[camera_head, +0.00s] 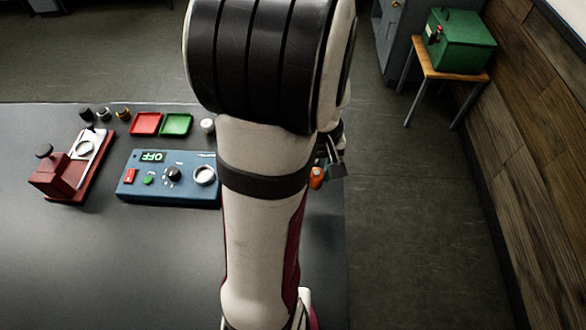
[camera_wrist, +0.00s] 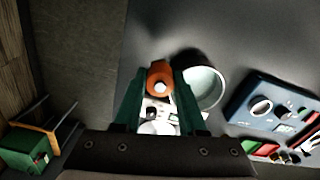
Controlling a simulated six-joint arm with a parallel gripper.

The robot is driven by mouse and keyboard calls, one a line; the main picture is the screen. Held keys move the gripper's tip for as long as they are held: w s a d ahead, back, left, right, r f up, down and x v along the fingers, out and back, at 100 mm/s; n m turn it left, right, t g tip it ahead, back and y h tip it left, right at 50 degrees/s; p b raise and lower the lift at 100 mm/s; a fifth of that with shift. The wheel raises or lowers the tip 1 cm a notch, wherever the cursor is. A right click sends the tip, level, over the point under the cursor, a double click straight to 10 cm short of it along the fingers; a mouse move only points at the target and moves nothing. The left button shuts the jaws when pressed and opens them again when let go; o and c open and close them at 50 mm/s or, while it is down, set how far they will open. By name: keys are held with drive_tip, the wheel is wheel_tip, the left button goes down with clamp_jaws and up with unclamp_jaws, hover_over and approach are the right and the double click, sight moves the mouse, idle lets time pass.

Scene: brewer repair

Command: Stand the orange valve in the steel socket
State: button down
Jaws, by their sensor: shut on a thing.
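The orange valve (camera_wrist: 158,74) is between the green fingers of my gripper (camera_wrist: 159,84), with a pale round centre facing the wrist camera. In the head view the orange valve (camera_head: 316,178) shows at my gripper (camera_head: 328,168), right of my arm near the table's right edge. A round, pale metal-rimmed vessel (camera_wrist: 204,88) is close to the right of the valve in the wrist view. Pale metallic parts (camera_wrist: 157,112) show between the fingers below the valve. I cannot tell which of these is the steel socket. My arm hides this area in the head view.
A blue control box (camera_head: 165,178) stands on the dark table, with a red press-like device (camera_head: 65,178) to its left. Behind are a red tray (camera_head: 146,123), a green tray (camera_head: 176,124) and small knobs. The front left table is clear. A green box (camera_head: 460,42) sits on a stool.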

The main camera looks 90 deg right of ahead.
drive_tip(key=shift+s+a+r, duration=0.1)
drive_tip(key=shift+s+r, duration=0.2)
drive_tip(key=shift+w+d+f+n, duration=0.85)
drive_tip(key=shift+w+n, duration=0.15)
drive_tip(key=shift+w, duration=3.65)
drive_tip(key=shift+w+d+f+n, duration=0.85)
drive_tip(key=shift+w+n, duration=0.15)
drive_tip(key=shift+w, duration=3.65)
drive_tip(key=shift+w+d+f+n, duration=0.8)
drive_tip(key=shift+w+n, duration=0.2)
drive_tip(key=shift+w, duration=3.65)
drive_tip(key=shift+f, duration=0.3)
drive_tip(key=shift+a+f, duration=0.1)
drive_tip(key=shift+f, duration=0.4)
drive_tip(key=shift+f, duration=0.45)
